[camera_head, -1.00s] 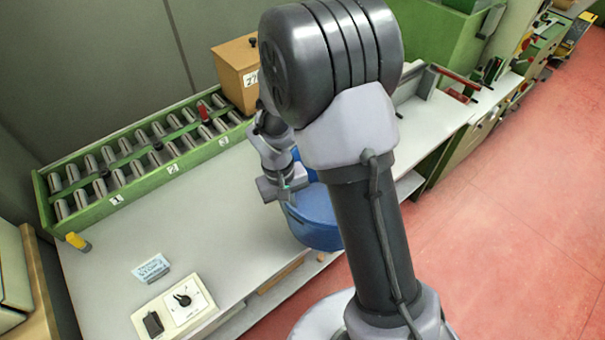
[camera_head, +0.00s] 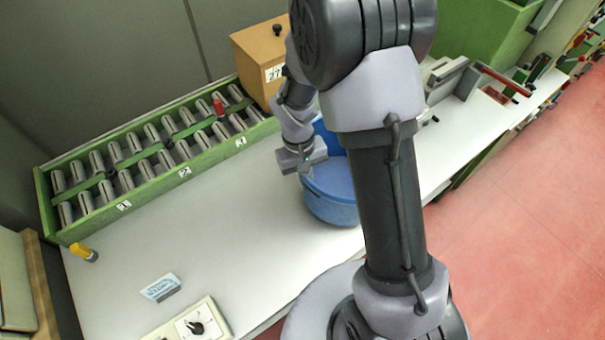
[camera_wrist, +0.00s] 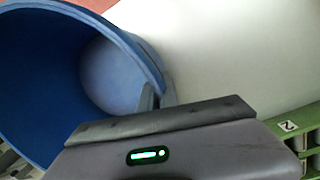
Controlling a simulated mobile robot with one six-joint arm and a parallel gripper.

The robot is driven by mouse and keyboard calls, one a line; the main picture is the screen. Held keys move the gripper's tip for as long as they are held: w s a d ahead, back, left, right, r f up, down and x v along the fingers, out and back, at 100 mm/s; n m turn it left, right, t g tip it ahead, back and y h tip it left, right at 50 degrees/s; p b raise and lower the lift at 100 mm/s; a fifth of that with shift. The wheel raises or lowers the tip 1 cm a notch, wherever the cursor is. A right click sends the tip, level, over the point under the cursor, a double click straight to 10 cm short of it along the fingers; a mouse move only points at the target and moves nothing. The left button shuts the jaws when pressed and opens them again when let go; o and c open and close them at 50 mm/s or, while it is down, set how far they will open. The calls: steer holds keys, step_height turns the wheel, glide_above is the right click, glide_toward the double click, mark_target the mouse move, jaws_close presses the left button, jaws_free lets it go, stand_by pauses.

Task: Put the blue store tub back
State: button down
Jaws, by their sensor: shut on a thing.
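The blue tub (camera_head: 330,198) is at the right part of the pale bench top, partly hidden behind my arm. My gripper (camera_head: 306,172) is shut on the tub's rim, at its left side in the head view. In the wrist view, the fingers (camera_wrist: 157,98) pinch the rim of the tub (camera_wrist: 40,75), and the visible inside looks empty. The tub looks roughly upright. I cannot tell whether its base touches the bench or hangs just above it.
A green rack (camera_head: 150,165) of metal tubes with numbered labels runs along the back of the bench (camera_head: 240,230). A wooden box (camera_head: 258,62) stands at its right end. A yellow object (camera_head: 84,252), a small card (camera_head: 160,288) and a dial box (camera_head: 195,325) lie front left. The bench middle is clear.

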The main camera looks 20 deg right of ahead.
step_height(320, 180, down, 4)
steer(key=b, duration=0.3)
steer(key=shift+s+r, duration=0.15)
steer(key=c, duration=1.6)
jaws_free()
steer(key=shift+r, duration=0.1)
